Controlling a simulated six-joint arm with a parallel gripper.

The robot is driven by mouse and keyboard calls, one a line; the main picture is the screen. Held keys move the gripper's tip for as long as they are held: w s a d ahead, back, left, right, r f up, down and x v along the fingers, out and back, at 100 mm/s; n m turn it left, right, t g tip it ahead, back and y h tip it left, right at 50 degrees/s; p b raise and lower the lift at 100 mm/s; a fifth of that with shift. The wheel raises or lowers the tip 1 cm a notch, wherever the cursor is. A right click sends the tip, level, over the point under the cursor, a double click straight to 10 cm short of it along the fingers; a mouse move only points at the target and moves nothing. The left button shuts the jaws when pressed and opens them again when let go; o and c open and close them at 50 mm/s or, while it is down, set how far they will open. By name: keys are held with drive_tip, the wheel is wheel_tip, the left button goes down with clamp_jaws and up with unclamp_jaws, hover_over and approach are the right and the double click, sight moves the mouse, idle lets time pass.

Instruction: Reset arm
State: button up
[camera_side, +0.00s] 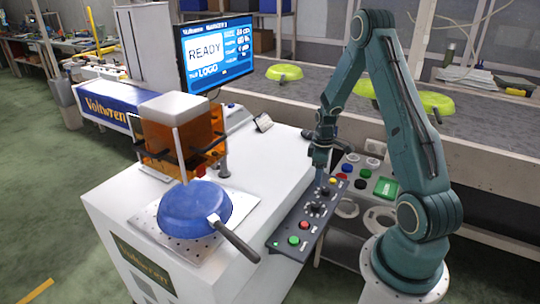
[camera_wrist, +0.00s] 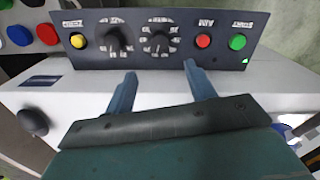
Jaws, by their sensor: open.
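My gripper (camera_wrist: 158,88) is open and empty in the wrist view, its two fingers apart over the white machine top in front of the control panel (camera_wrist: 160,65). In the side view my gripper (camera_side: 319,176) points down beside the panel (camera_side: 305,226), near its far end. My arm is bent, with the elbow raised. The panel has a yellow button (camera_wrist: 78,41), two black knobs, a red button (camera_wrist: 203,41) and a green button (camera_wrist: 237,42). Whether the fingertips touch anything is not clear.
A blue pan (camera_side: 194,208) sits upside down on a perforated plate on the white machine (camera_side: 262,190). An orange-and-white unit stands behind it. A monitor (camera_side: 217,52) reads READY. Green pans (camera_side: 284,72) lie on the grey conveyor (camera_side: 300,97) behind. A button tray (camera_side: 368,185) lies beside the panel.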

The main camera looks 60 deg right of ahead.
drive_tip(key=shift+r, duration=0.45)
drive_tip(key=w+a+r+m+t+h, duration=0.1)
drive_tip(key=a+r, duration=0.6)
drive_tip(key=r, duration=0.3)
drive_tip(key=w+a+r+t, duration=0.1)
drive_tip(key=a+r, duration=0.7)
drive_tip(key=r, duration=0.1)
drive_tip(key=s+a+r+t, duration=0.1)
drive_tip(key=s+a+r, duration=0.4)
drive_tip(key=s+a, duration=0.2)
drive_tip(key=s+a+r+m+t+y, duration=0.1)
drive_tip(key=s+a+r+t, duration=0.1)
drive_tip(key=s+a+r, duration=0.2)
drive_tip(key=s+a, duration=0.3)
drive_tip(key=a, duration=0.1)
drive_tip(key=shift+s+r+m+t, duration=0.2)
drive_tip(key=shift+r+m+t, duration=0.1)
drive_tip(key=shift+r, duration=0.05)
